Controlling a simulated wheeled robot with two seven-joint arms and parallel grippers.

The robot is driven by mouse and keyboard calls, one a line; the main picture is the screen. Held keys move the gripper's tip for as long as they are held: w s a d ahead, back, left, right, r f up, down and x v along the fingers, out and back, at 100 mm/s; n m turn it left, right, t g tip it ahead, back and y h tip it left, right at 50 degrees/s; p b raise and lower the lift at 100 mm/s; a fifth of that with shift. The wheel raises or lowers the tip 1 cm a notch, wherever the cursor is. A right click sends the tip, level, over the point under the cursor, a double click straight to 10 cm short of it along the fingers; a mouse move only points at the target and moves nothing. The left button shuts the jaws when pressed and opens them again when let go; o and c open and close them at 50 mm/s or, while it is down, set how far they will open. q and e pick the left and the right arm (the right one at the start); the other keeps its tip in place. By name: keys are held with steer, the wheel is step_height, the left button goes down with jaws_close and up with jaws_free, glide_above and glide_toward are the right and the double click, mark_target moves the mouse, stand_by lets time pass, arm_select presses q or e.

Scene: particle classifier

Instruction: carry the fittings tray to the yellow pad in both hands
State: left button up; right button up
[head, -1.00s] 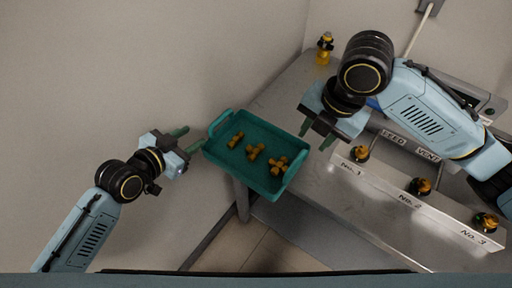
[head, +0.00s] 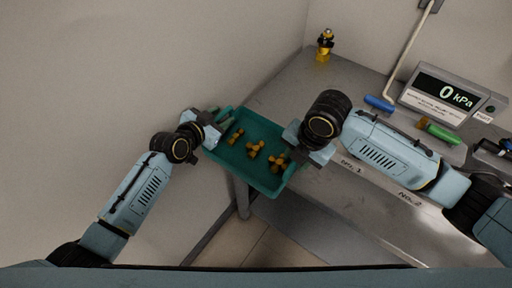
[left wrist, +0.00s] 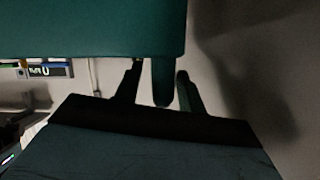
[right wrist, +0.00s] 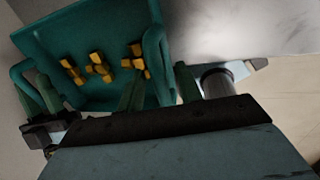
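The teal fittings tray (head: 237,168) sits at the left end of the grey bench, with several brass fittings (head: 255,149) in it. My left gripper (head: 219,117) is at its left handle; in the left wrist view the handle (left wrist: 163,82) hangs between the parted fingers (left wrist: 158,90), with gaps beside it. My right gripper (head: 291,164) is at the tray's right end. I see no yellow pad.
A yellow and black bottle-like object (head: 325,46) stands at the back of the bench. A pressure display (head: 452,95), blue (head: 379,103) and green (head: 440,132) handles are at the right. Bare bench (head: 335,95) lies behind the tray.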

arm_select(q)
steer(key=shift+w, duration=0.15)
arm_select(e)
steer(key=shift+f, duration=0.2)
arm_select(q)
jaws_close()
arm_select(e)
jaws_close()
